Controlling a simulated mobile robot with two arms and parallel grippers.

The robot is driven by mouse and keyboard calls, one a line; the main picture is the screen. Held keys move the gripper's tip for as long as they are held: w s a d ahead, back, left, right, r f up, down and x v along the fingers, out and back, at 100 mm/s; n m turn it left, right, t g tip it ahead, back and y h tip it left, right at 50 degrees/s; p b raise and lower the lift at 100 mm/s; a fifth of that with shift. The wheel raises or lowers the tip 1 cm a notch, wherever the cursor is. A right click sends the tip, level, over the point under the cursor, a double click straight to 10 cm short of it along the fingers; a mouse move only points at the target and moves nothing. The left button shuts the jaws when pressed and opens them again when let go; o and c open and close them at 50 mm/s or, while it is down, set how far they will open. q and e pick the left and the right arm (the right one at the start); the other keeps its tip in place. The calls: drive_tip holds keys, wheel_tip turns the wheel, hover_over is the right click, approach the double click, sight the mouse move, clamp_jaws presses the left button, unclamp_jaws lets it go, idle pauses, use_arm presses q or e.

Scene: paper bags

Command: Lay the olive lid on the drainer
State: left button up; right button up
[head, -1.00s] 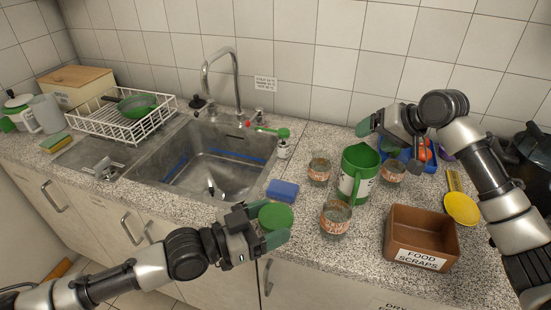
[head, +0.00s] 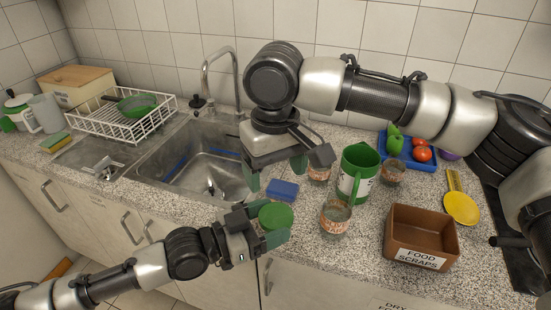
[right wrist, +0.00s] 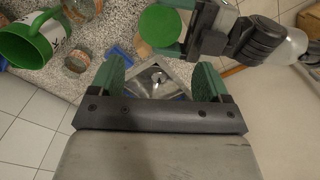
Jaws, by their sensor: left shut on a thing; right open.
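My right gripper (head: 276,172) is open and empty, pointing down above and just behind the lid, near the sink's right edge. The right wrist view shows its two fingers (right wrist: 158,85) apart with nothing between them. The white wire drainer (head: 150,128) stands left of the sink, with a green pan (head: 138,105) in it.
The sink (head: 190,170) lies between the lid and the drainer, with a tall tap (head: 236,75). A blue sponge (head: 284,190), green mug (head: 357,170), glass jars (head: 335,217) and brown scraps box (head: 420,238) stand nearby. A sponge (head: 54,142) lies before the drainer.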

sight(276, 214)
wheel_tip(276, 214, down, 10)
drive_tip(key=shift+f, duration=0.1)
idle(0.4)
drive_tip(key=c, duration=0.3)
use_arm(q)
drive_tip(key=o, duration=0.7)
use_arm(e)
drive_tip(key=c, duration=0.3)
use_arm(q)
drive_tip(key=shift+o, duration=1.4)
drive_tip(key=shift+a, duration=0.1)
